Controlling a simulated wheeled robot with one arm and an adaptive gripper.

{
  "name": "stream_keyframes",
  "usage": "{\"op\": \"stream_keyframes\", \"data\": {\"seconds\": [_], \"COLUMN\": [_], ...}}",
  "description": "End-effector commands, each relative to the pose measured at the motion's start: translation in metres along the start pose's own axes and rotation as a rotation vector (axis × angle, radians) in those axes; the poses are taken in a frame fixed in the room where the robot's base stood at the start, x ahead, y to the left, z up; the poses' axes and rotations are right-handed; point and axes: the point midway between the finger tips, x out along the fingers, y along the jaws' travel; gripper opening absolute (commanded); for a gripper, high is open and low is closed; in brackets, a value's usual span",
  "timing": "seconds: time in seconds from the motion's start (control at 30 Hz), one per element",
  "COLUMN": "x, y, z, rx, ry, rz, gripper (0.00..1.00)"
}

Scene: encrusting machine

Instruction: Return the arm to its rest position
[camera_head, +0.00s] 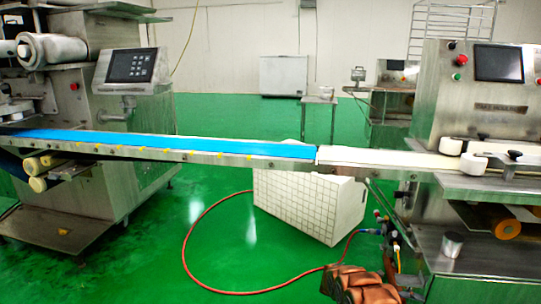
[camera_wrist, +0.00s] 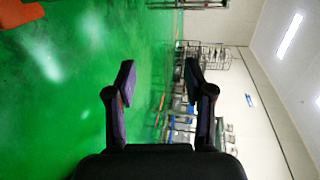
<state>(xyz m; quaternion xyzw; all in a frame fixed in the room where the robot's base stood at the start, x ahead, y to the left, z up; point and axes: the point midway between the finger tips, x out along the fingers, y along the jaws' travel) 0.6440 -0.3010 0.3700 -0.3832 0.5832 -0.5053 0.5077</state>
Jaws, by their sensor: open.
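My gripper (camera_wrist: 158,80) shows in the wrist view with its two dark fingers spread apart. Nothing is between the fingers. Beyond them are the green floor and, further off, racks and a white wall, turned sideways in this view. My arm and gripper do not show in the head view, so their place relative to the machines cannot be told from there.
A blue conveyor belt (camera_head: 180,143) and a white belt (camera_head: 385,158) run between a left machine (camera_head: 85,190) and a right machine (camera_head: 480,95). Below are a white grid-sided box (camera_head: 308,205), a red hose (camera_head: 188,240) and a brown object (camera_head: 358,285). Green floor is open at front left.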

Motion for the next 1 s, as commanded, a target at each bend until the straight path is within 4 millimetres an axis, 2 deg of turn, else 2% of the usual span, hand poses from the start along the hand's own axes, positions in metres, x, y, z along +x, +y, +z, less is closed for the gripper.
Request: {"op": "stream_keyframes", "data": {"seconds": [0.03,0.27,0.47,0.73,1.0], "x": [0.002,-0.001,-0.01,-0.03,-0.052], "y": [-0.01,-0.039,-0.079,-0.166,-0.245], "z": [-0.001,-0.006,-0.013,-0.036,-0.073], "rx": [0.017,0.094,0.202,0.447,0.709], "ry": [0.009,0.033,0.062,0.139,0.244], "rz": [0.002,0.017,0.039,0.084,0.129], "gripper": [0.53,0.53,0.53,0.53,0.53]}}
